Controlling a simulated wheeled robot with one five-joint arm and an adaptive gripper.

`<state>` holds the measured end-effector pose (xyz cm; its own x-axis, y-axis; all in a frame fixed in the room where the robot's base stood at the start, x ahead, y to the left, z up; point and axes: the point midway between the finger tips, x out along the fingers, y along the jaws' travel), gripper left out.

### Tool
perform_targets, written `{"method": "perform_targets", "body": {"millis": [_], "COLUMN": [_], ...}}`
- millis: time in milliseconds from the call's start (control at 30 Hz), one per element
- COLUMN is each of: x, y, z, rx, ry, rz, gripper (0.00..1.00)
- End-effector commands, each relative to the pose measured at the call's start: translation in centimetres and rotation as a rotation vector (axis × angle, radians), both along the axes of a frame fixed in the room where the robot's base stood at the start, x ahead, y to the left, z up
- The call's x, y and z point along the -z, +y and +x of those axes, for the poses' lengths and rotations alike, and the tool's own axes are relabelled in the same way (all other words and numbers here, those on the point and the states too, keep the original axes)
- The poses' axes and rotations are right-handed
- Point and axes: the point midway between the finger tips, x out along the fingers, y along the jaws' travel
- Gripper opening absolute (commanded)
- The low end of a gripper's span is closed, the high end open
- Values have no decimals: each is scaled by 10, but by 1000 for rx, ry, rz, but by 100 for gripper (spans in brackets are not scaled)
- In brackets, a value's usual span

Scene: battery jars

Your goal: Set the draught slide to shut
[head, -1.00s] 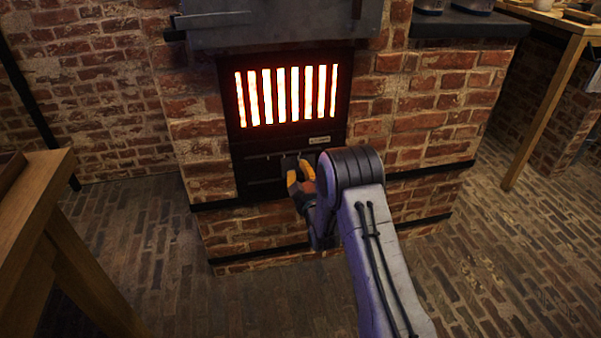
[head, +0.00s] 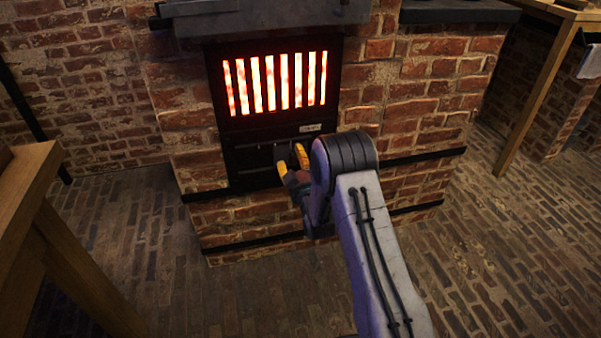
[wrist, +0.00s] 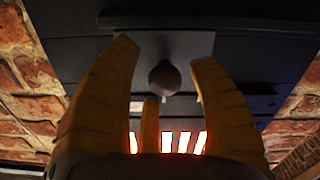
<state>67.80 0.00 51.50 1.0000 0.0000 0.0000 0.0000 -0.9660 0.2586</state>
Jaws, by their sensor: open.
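The draught slide is a dark plate (wrist: 185,50) with a round dark knob (wrist: 165,78), seen close in the wrist view. My gripper (wrist: 166,58) is open, with its yellow fingers on either side of the knob and a third finger below it in the picture. I cannot tell whether any finger touches the knob. In the head view my gripper (head: 293,162) is at the dark panel (head: 252,160) under the glowing grate (head: 275,83). There my gripper and arm hide the knob, and the slide's position is not readable.
The brick stove (head: 190,145) surrounds the black front. A small light label plate (head: 310,128) sits under the grate. A wooden table (head: 35,185) stands at the left, another table (head: 535,85) at the right. The brick floor (head: 250,290) is clear in front.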

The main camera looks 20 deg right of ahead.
Motion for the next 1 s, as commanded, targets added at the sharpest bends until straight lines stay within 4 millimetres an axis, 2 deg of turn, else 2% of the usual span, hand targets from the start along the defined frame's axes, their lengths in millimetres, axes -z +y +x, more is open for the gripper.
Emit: {"method": "perform_targets", "body": {"millis": [167, 700, 1000], "x": [0, 1, 0], "y": [0, -1, -1], "z": [-18, -94, -113], "rx": [0, 2, 2], "ry": [2, 3, -1], "rz": [0, 0, 0], "gripper": [55, 55, 55]}}
